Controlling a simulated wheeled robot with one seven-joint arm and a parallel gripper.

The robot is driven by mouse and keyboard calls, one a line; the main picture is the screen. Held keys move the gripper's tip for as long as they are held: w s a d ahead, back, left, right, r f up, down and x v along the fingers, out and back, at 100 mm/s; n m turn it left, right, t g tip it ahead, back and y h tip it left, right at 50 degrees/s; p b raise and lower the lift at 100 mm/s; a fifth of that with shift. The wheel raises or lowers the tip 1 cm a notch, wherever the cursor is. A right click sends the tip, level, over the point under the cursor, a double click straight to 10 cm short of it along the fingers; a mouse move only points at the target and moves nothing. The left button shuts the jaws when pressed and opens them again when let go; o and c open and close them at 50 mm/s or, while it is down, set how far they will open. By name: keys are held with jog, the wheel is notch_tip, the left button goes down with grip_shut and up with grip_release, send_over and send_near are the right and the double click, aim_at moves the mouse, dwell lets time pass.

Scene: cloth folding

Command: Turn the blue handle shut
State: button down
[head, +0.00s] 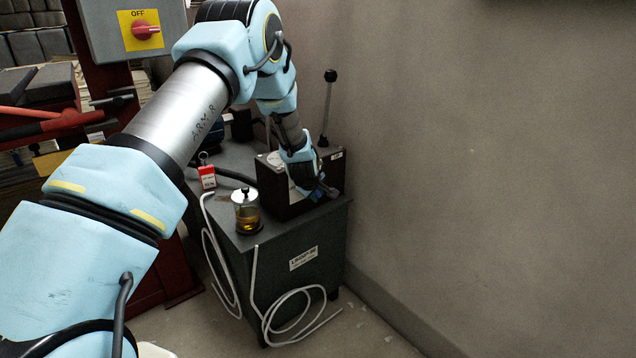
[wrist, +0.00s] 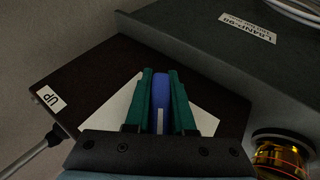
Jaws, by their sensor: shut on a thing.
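The blue handle (wrist: 160,90) stands between the two green fingers of my gripper (wrist: 161,74) in the wrist view, and the fingers are shut on it. A pale plate (wrist: 205,120) lies behind the handle on the dark face of a black box (wrist: 95,75). A white "UP" label (wrist: 48,98) is on this face to the left. In the head view my gripper (head: 322,190) is at the front of the black box (head: 271,192). There the handle is mostly hidden by my gripper, and its exact angle is hard to tell.
The box stands on a dark cabinet (head: 285,285). A glass jar with amber liquid (head: 246,215) and a red tag (head: 207,176) are left of it. A black-knobbed lever (head: 327,105) rises behind, near the wall. White hoses (head: 285,318) hang in front.

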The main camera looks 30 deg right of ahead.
jog(key=y+p, duration=0.1)
jog(key=y, duration=0.1)
jog(key=y+p, duration=0.1)
jog(key=shift+s+a+m+g+p, duration=0.1)
jog(key=shift+a+m+g+p, duration=0.15)
jog(key=shift+m+g+p, duration=0.15)
jog(key=shift+a+f+m+y, duration=0.15)
jog(key=shift+a+y, duration=0.1)
jog(key=shift+y, duration=0.5)
jog(key=shift+a+m+y, duration=0.15)
jog(key=shift+a+y, duration=0.05)
jog(key=shift+y, duration=0.55)
jog(key=shift+g, duration=0.3)
jog(key=c, duration=0.8)
grip_release()
jog(key=shift+o, duration=0.2)
jog(key=b+v, duration=0.1)
jog(key=v, duration=0.9)
jog(key=shift+s+r+b, duration=0.2)
jog(key=shift+r+b, duration=0.1)
jog(key=shift+r, duration=0.05)
jog(key=shift+s, duration=0.1)
